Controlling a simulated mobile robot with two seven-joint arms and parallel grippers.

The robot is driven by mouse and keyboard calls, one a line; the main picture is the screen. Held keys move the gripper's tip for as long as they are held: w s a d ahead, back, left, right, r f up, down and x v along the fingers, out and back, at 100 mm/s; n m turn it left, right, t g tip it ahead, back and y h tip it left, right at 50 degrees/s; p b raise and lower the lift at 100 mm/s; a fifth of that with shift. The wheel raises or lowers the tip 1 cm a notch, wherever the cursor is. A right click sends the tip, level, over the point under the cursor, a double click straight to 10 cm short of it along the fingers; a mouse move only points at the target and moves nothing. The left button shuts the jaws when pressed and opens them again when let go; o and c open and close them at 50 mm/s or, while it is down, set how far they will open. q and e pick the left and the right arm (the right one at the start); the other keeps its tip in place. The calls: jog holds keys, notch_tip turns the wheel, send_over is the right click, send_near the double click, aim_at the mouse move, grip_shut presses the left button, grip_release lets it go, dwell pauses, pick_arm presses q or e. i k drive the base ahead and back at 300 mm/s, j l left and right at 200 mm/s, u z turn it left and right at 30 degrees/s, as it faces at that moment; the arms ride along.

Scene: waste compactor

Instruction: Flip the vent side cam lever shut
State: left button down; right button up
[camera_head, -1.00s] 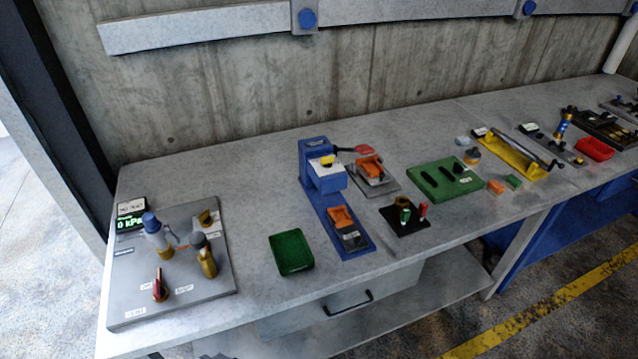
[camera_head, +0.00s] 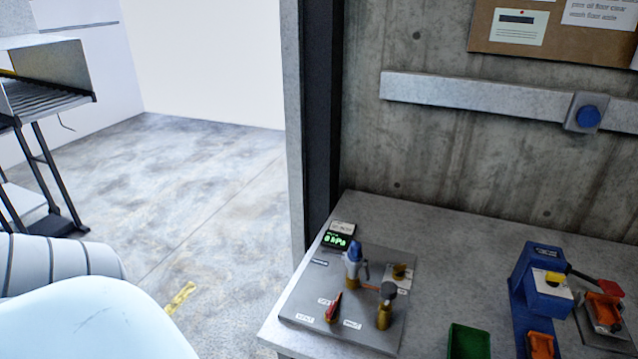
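A grey panel (camera_head: 395,338) lies on the left end of the workbench. It carries a small red lever (camera_head: 333,307), which stands up at a slant on a brass base. A thin orange piece lies between the two fittings. Neither gripper is in view.
A green digital readout (camera_head: 336,240) stands at the panel's back left corner. To the right are a green bin (camera_head: 469,343) and a blue press (camera_head: 541,283). A dark post (camera_head: 322,110) rises behind the bench's left end. The floor (camera_head: 210,190) left of it is largely clear.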

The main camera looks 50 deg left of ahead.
aim_at(324, 251)
jog(key=u, duration=1.4)
jog(key=i+j, duration=0.05)
